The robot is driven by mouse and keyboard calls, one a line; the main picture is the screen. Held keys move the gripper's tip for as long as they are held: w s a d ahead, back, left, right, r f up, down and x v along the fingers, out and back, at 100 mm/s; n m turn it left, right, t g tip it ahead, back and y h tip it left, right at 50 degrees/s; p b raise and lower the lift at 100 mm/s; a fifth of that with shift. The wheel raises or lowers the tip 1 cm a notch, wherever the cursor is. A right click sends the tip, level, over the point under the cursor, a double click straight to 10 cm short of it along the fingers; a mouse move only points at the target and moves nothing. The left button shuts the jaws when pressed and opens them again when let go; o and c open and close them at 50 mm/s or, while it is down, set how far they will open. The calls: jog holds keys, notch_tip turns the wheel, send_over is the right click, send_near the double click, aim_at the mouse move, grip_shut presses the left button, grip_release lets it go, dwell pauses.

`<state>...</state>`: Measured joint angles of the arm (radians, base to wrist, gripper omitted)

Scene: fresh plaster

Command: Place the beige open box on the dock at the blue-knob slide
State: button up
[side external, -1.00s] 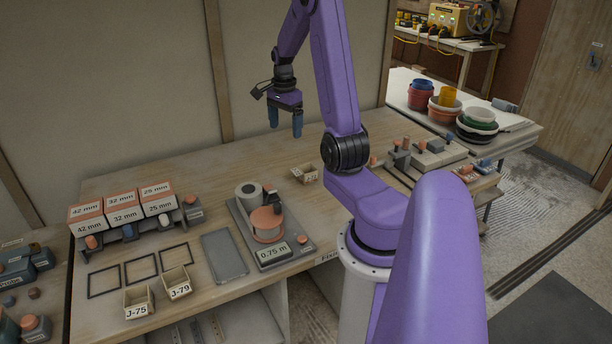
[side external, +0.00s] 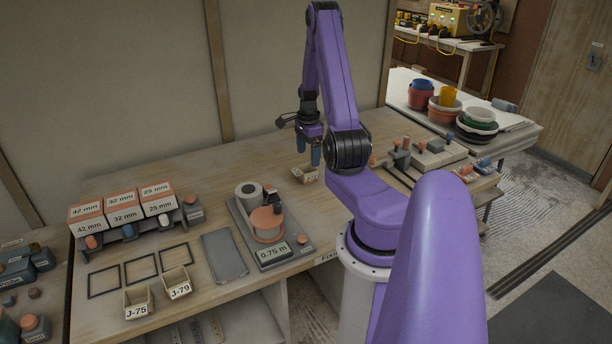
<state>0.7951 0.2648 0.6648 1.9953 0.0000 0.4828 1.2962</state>
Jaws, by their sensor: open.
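A small beige open box (side external: 304,177) with a label too small to read sits on the bench near the arm's elbow. My gripper (side external: 308,160) is open, fingers pointing down, just above or at the box's far rim; I cannot tell whether they touch it. Two more beige open boxes, J-75 (side external: 138,303) and J-79 (side external: 177,284), stand at the front left.
White cartons with orange tops (side external: 123,207) stand on the rack. A grey plate (side external: 224,256) and a device reading 0.75 m (side external: 271,240) lie between the frames and my gripper. Grey blocks with knobs (side external: 433,153) are to the right. The bench's back middle is clear.

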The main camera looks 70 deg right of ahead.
aim_at(306, 166)
jog(key=shift+w+a+f, duration=0.1)
jog(key=shift+w+f, duration=0.05)
jog(key=shift+f, duration=1.65)
jog(key=shift+w+a+f, duration=0.1)
jog(key=shift+w+f, duration=0.05)
jog(key=shift+f, duration=1.6)
jog(key=c, duration=1.1)
jog(key=shift+r, duration=0.2)
jog(key=shift+r, duration=0.55)
jog(key=s+a+r, duration=0.2)
jog(key=a+r, duration=0.2)
jog(key=s+a+r, duration=0.5)
jog(key=a+r, duration=0.2)
jog(key=shift+s+a+r, duration=0.3)
jog(key=shift+s+a, duration=0.05)
jog(key=shift+s, duration=0.05)
